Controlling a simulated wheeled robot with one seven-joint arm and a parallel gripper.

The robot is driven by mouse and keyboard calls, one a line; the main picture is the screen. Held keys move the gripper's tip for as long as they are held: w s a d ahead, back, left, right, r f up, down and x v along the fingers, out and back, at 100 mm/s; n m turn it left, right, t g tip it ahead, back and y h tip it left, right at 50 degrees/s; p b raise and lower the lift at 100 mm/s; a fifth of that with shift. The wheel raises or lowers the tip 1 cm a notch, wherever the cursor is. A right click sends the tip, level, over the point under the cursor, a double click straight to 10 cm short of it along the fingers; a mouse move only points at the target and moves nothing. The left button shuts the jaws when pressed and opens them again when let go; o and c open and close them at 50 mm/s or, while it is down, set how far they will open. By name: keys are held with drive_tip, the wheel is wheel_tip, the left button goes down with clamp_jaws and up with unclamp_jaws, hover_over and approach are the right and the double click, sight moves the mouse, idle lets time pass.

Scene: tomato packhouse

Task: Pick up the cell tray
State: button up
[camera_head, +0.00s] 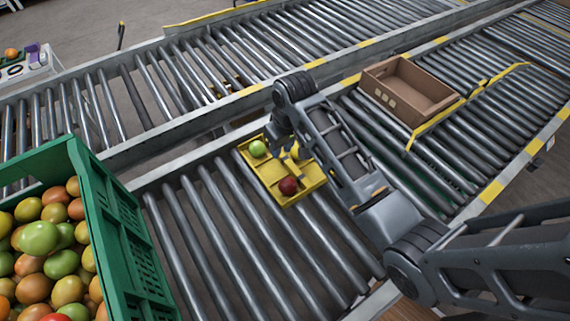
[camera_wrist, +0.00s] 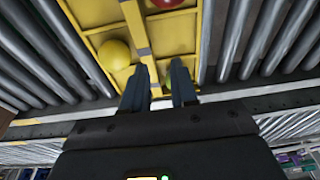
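The yellow cell tray (camera_head: 313,177) lies on the near roller conveyor. It holds a green tomato (camera_head: 257,149), a red tomato (camera_head: 288,187) and a yellow tomato (camera_head: 296,153), partly hidden by my arm. In the wrist view, the tray's raised middle bar (camera_wrist: 138,32) runs down toward my gripper (camera_wrist: 158,67). The two fingers are apart, with the end of the bar showing in the gap between them. Contact with the bar cannot be told. The green tomato (camera_wrist: 168,81) is partly hidden behind the fingers. In the head view, my wrist hides the fingertips.
A green crate (camera_head: 120,235) full of tomatoes stands at the left. A brown open box (camera_head: 432,85) sits on rollers at the right. A metal side rail (camera_head: 190,135) runs behind the tray. Bare rollers (camera_head: 215,235) lie in front of it.

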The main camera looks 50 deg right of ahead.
sight(285, 158)
drive_tip(key=shift+w+d+r+g, duration=0.1)
drive_tip(key=shift+d+g, duration=0.05)
drive_tip(key=shift+d, duration=0.35)
drive_tip(key=shift+w+d+r+g, duration=0.1)
drive_tip(key=shift+d+g, duration=0.05)
drive_tip(key=shift+d, duration=0.35)
drive_tip(key=shift+d+f, duration=0.1)
drive_tip(key=shift+f, duration=0.25)
wheel_tip(285, 158, down, 6)
drive_tip(key=shift+w+d+b, duration=0.1)
drive_tip(key=shift+b, duration=0.7)
drive_tip(key=shift+f, duration=0.65)
drive_tip(key=shift+r, duration=0.2)
drive_tip(key=shift+w, duration=0.1)
drive_tip(key=shift+f, duration=0.15)
clamp_jaws()
